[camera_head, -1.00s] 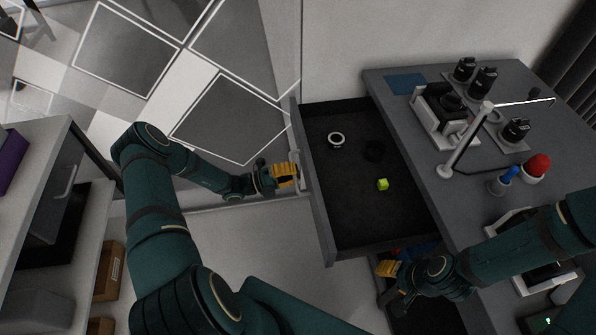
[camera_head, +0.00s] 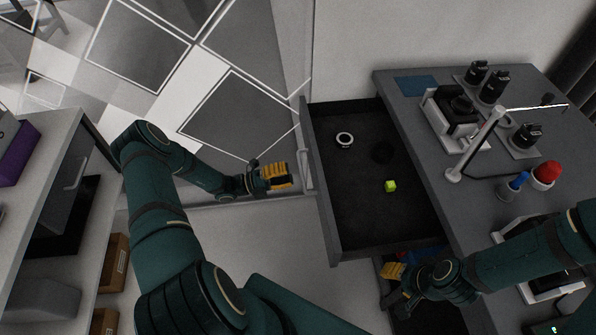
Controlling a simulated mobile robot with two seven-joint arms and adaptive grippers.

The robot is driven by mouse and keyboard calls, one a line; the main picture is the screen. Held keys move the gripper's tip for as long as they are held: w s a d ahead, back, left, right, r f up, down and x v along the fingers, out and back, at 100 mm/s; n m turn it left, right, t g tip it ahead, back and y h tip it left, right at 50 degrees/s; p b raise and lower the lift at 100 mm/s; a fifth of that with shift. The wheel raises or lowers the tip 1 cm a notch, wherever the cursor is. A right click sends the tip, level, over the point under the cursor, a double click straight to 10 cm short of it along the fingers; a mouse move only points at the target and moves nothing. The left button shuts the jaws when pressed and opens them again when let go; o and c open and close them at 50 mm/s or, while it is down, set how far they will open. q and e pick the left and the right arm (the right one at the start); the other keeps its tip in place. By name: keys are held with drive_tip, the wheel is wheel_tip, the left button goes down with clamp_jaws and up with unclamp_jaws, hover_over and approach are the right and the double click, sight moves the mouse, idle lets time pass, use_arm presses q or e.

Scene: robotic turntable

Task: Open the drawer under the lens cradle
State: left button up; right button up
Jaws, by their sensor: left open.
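The drawer (camera_head: 337,225) stands pulled out from the grey workbench, on its left side. The lens cradle (camera_head: 452,112) is on the bench top above the drawer. My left gripper (camera_head: 287,176) is open and empty, just left of the drawer's handle (camera_head: 306,158), with a small gap between them. My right gripper (camera_head: 388,284), with yellow pads, is below the drawer's near corner; its fingers are partly hidden and I cannot tell their opening.
The bench top (camera_head: 475,205) carries black lens pieces (camera_head: 494,87), a lamp post (camera_head: 476,146), a red dome (camera_head: 544,175) and a blue-topped item (camera_head: 517,183). A lower open drawer lies near my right gripper. A shelf (camera_head: 50,150) stands at left. Floor between is clear.

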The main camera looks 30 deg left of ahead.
use_arm(q)
drive_tip(key=v, duration=0.7)
drive_tip(key=shift+s+a, duration=0.1)
drive_tip(key=shift+s, duration=0.05)
idle(0.3)
